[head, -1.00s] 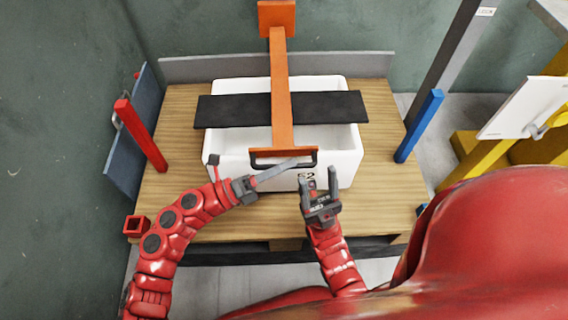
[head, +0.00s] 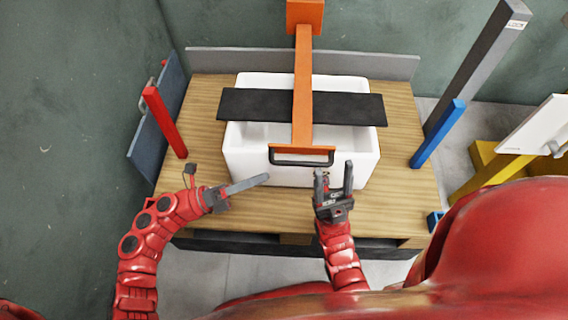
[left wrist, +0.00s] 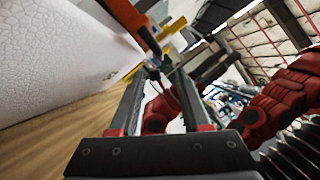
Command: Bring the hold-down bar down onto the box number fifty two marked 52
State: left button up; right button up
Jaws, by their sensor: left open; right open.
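The white box (head: 245,160) stands on a wooden pallet table. Its 52 mark is hidden now, with my right gripper in front of that area. The hold-down bar (head: 303,75) is an orange arm with a black cross plate (head: 250,105) over the box; I cannot tell whether the plate touches the rim. Its dark handle (head: 302,162) is at the near end. My left gripper (head: 262,179) is open and empty, left of and below the handle; in the left wrist view (left wrist: 158,78) its fingers are apart. My right gripper (head: 334,172) is open, just right of the handle.
A red post (head: 165,122) stands on the left and a blue post (head: 438,134) on the right. A blue panel (head: 150,140) leans at the left edge. A grey beam (head: 478,65) and yellow frame (head: 490,180) are at right. The wooden top (head: 205,110) is clear beside the box.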

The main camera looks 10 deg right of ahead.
pick_arm(q)
jog(key=v, duration=0.6)
jog(key=shift+a+p, duration=0.25)
jog(key=shift+p, duration=0.05)
